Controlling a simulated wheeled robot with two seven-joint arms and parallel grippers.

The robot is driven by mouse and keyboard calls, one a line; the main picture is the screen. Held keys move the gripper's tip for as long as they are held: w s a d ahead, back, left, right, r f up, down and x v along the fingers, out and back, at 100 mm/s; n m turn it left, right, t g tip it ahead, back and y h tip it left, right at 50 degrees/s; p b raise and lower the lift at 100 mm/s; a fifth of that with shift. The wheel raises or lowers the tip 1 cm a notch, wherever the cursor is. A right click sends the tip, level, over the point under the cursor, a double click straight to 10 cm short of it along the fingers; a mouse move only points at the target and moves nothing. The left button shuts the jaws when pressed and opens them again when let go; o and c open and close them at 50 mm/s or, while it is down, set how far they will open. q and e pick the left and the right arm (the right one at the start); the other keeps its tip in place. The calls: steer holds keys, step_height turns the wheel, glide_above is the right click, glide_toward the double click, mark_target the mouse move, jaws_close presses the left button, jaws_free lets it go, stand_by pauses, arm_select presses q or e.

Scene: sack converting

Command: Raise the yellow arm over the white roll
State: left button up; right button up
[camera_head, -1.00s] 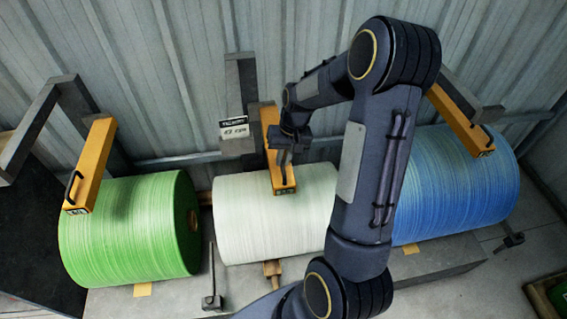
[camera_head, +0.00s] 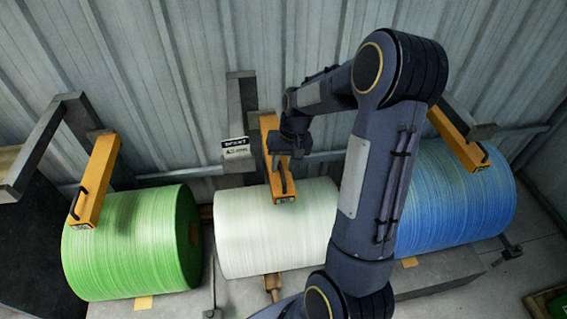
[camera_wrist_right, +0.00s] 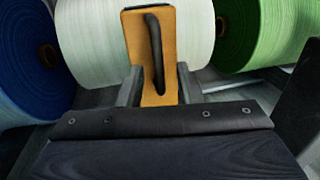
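The white roll (camera_head: 265,240) lies between the green and blue rolls. The yellow arm (camera_head: 268,128) over it hangs from the wall bracket, its lower end resting at or close to the roll's top; I cannot tell if they touch. My right gripper (camera_head: 281,178) is in front of this arm and hides part of it. In the right wrist view, the yellow arm (camera_wrist_right: 135,40) shows a long black handle (camera_wrist_right: 155,50). The right gripper's two fingers (camera_wrist_right: 158,85) stand apart on either side of the handle, with gaps visible. My left gripper is not in view.
A green roll (camera_head: 130,250) with its own yellow arm (camera_head: 97,180) is at left. A blue roll (camera_head: 455,200) with another yellow arm (camera_head: 458,138) is at right. A small sign (camera_head: 236,148) hangs beside the middle arm. A corrugated wall (camera_head: 290,40) stands close behind.

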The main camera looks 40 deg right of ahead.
steer(key=shift+f, duration=0.1)
step_height(320, 180, up, 8)
steer(key=d, duration=0.1)
steer(key=shift+s+d+f, duration=0.15)
steer(key=shift+s+d, duration=0.05)
steer(key=shift+s, duration=0.15)
stand_by(0.4)
